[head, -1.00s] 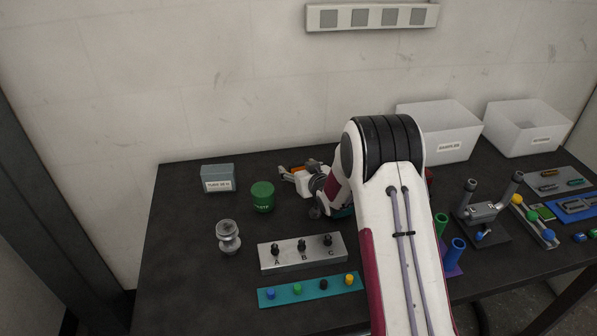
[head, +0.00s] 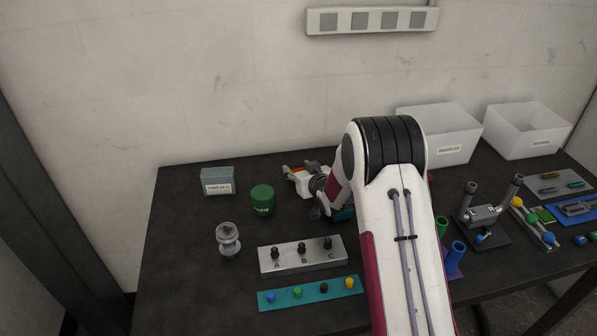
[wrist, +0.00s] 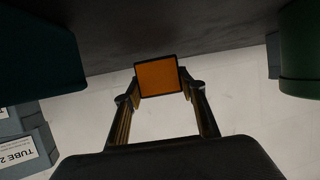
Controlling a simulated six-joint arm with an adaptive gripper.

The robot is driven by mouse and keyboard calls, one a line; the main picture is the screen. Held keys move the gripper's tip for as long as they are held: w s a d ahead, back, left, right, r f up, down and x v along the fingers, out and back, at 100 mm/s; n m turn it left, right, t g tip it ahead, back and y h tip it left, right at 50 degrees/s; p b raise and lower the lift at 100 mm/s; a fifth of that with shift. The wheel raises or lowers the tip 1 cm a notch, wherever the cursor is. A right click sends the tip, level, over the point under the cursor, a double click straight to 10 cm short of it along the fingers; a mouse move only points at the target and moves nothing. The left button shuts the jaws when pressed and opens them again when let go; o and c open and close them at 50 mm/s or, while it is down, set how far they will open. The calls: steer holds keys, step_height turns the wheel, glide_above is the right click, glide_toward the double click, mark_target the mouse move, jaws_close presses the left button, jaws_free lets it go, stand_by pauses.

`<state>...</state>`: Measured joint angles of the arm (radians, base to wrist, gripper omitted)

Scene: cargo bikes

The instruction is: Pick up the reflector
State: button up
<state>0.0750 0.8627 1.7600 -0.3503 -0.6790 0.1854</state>
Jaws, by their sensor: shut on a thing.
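The reflector (wrist: 158,76) is a flat orange square with a dark frame. In the wrist view it sits upright between my two fingertips, and my gripper (wrist: 160,88) is shut on its sides. In the head view my gripper (head: 290,173) is at the back of the dark table, right of the green waste tin. A little orange shows near it there, but most of the reflector is hidden or too small to make out.
The green tin (head: 262,199) and a grey-blue tube box (head: 217,176) stand left of my gripper. A labelled A-B-C block (head: 302,262) and a teal strip (head: 310,294) lie in front. White bins (head: 440,125) stand at the back right.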

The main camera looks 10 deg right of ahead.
mark_target(298, 165)
steer(key=shift+r, duration=4.55)
